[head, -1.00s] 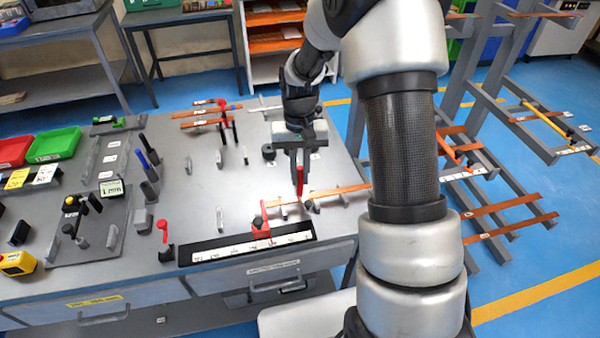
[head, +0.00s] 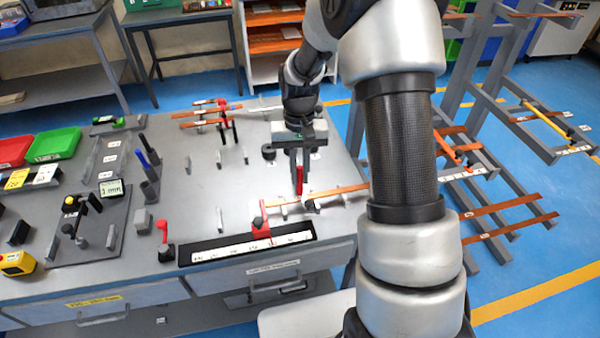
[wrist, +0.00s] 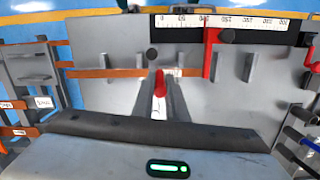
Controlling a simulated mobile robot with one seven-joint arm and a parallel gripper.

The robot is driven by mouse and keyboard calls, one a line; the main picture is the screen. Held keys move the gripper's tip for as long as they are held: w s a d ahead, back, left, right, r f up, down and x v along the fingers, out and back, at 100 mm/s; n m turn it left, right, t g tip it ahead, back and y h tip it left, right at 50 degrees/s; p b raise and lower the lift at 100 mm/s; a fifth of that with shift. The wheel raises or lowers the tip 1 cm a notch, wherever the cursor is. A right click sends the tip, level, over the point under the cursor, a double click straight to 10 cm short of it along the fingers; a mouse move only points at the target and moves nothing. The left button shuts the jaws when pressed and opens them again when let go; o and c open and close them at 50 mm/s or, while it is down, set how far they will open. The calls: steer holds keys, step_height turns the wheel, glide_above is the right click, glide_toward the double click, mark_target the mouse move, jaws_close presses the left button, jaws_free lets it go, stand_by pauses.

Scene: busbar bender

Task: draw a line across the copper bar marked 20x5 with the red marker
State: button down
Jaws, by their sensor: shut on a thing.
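My gripper (head: 299,168) is shut on the red marker (head: 299,182), which points down over the bench. The marker also shows between the fingers in the wrist view (wrist: 160,84). A copper bar (head: 340,190) lies across small grey supports below, and it runs left to right in the wrist view (wrist: 105,73). The marker's lower end is at or just above this bar near its white label (wrist: 172,72). I cannot tell whether it touches, and the label is too small to read. No drawn line can be made out.
A white ruler (head: 250,246) in a black holder, with a red stop (head: 262,222), lies along the bench's front edge. Other copper bars (head: 207,113) rest on supports at the back. Upright grey pegs (head: 219,160) stand on the bench. A bar rack (head: 480,150) stands right.

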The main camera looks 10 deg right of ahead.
steer(key=shift+w, duration=0.95)
stand_by(1.1)
steer(key=shift+r, duration=0.15)
step_height(320, 180, up, 7)
steer(key=p, duration=0.4)
stand_by(0.8)
